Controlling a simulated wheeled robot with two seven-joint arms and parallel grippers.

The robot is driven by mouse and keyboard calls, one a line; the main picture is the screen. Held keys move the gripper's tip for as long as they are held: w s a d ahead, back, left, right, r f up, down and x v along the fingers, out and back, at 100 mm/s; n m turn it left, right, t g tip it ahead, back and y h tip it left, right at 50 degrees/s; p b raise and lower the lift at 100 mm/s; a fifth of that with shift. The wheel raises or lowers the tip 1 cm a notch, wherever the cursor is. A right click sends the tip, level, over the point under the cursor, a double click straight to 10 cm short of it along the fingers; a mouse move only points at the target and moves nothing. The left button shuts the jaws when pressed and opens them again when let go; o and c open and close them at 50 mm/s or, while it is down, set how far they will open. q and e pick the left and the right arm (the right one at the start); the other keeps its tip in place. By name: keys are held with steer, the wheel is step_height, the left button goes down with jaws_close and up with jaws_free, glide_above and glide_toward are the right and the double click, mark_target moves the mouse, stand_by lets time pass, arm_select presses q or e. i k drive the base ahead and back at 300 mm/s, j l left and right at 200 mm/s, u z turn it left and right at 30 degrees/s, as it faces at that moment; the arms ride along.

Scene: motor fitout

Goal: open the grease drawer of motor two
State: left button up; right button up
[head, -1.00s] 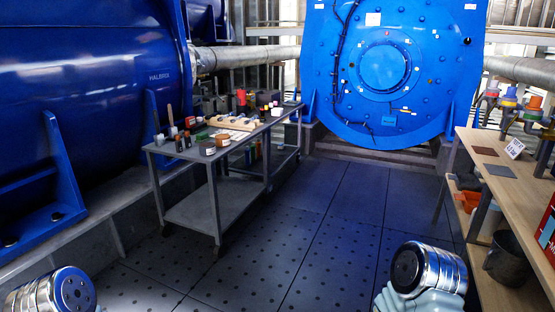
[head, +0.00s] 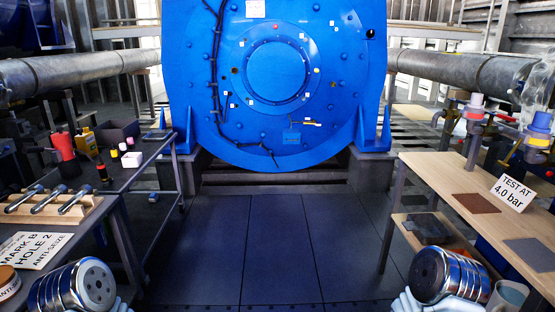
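A large blue motor (head: 340,70) with a round end face stands straight ahead in the head view. I cannot read a number on it. A small blue box (head: 291,137) sits low on its face, right of centre; it may be the grease drawer, and I cannot tell whether it is shut. A small pale bar with a dark end (head: 312,123) shows just above and to the right of it. Neither gripper is in view; only parts of my two arms show at the bottom left and bottom right corners.
A grey cart (head: 118,178) on the left carries bolts on a wooden block, a sign and bottles. A wooden bench (head: 420,170) on the right carries a "TEST AT 4.0 bar" sign (head: 513,193) and valves. The dark floor (head: 285,240) between them is clear up to the motor's plinth.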

mark_target(288, 138)
steer(key=i+j+z, duration=0.1)
steer(key=i, duration=2.6)
